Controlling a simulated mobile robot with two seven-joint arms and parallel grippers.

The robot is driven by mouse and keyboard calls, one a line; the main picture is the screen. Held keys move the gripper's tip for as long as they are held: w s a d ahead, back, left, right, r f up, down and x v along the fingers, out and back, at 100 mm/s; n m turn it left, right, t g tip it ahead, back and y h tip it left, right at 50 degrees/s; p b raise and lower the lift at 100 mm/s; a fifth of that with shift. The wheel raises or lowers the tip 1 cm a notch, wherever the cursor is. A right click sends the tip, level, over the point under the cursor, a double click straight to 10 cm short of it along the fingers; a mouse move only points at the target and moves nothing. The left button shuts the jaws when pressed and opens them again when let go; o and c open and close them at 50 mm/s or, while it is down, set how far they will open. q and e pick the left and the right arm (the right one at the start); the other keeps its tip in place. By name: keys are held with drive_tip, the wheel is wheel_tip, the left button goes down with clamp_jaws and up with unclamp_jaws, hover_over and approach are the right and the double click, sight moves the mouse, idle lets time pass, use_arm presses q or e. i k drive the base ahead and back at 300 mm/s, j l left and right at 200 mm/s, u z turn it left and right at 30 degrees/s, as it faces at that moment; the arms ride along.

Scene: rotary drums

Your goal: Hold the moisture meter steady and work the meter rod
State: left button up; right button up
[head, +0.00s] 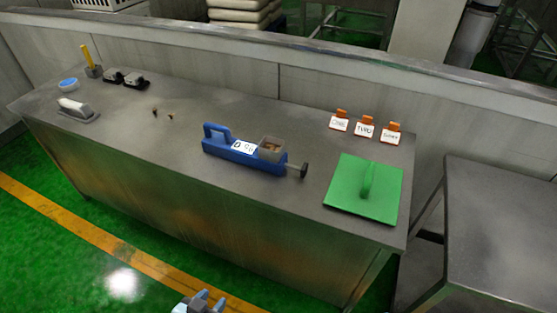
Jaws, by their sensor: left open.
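The moisture meter (222,153) is a blue body lying on the steel table near its middle. It has a loop handle at its left end, a white display and a grey square cup with brown bits inside. The meter rod (294,168) sticks out of its right end and carries a dark round knob. My left gripper (210,299) shows at the bottom edge, open and empty, low in front of the table and well apart from the meter. My right gripper is out of view.
The steel table (190,185) has a green board with a handle (345,195) at right and three orange-clipped labels (365,128) behind it. A scoop-like tool (75,109), blue-rimmed dish (68,84) and dark boxes (134,80) stand at left. Another table (505,220) is at right.

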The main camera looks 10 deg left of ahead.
sight(304, 171)
drive_tip(key=i+j+z, duration=0.2)
drive_tip(key=i+j, duration=0.15)
drive_tip(key=j, duration=0.25)
drive_tip(key=i+j+z, duration=0.1)
drive_tip(key=j, duration=0.2)
drive_tip(key=i+j+z, duration=0.1)
drive_tip(key=i+j, duration=0.15)
drive_tip(key=i+j+z, duration=0.1)
drive_tip(key=j, duration=0.35)
